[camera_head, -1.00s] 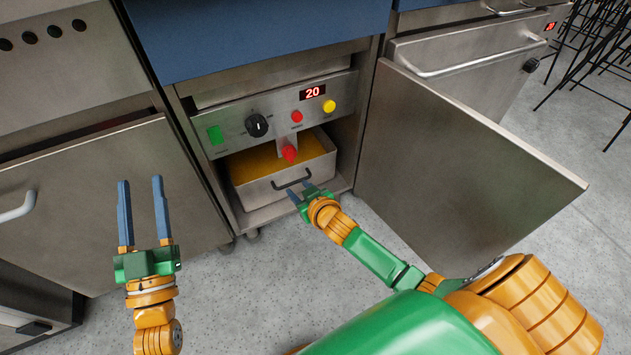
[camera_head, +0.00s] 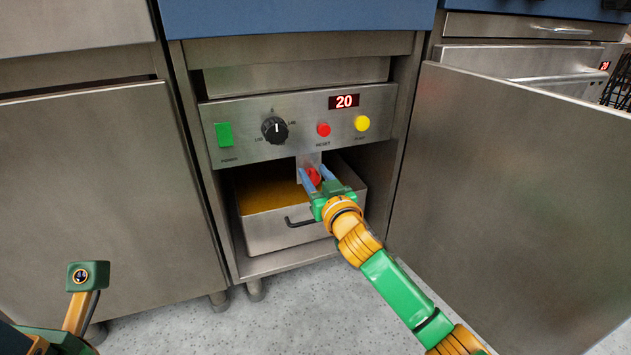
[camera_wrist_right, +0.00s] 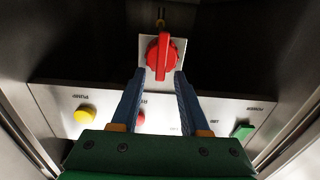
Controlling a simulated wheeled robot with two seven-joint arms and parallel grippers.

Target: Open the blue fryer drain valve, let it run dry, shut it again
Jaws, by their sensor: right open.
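The fryer has a blue front panel (camera_head: 300,17) above its open cabinet. Its red drain valve handle (camera_head: 314,176) hangs on a bracket under the control panel, above the oil pan. My right gripper (camera_head: 315,171) is open at the valve, its blue fingers on either side of it. In the right wrist view the red handle (camera_wrist_right: 162,56) stands at and just beyond the fingertips (camera_wrist_right: 159,74), with its lower end between them. I cannot tell whether they touch it. Of my left arm only a part shows at the bottom left; its fingers are out of view.
A steel pan (camera_head: 290,230) of yellow-brown oil (camera_head: 268,195) with a dark handle sits below the valve. The control panel (camera_head: 250,146) has a knob, coloured buttons and a display reading 20. The open cabinet door (camera_head: 500,190) stands close on the right.

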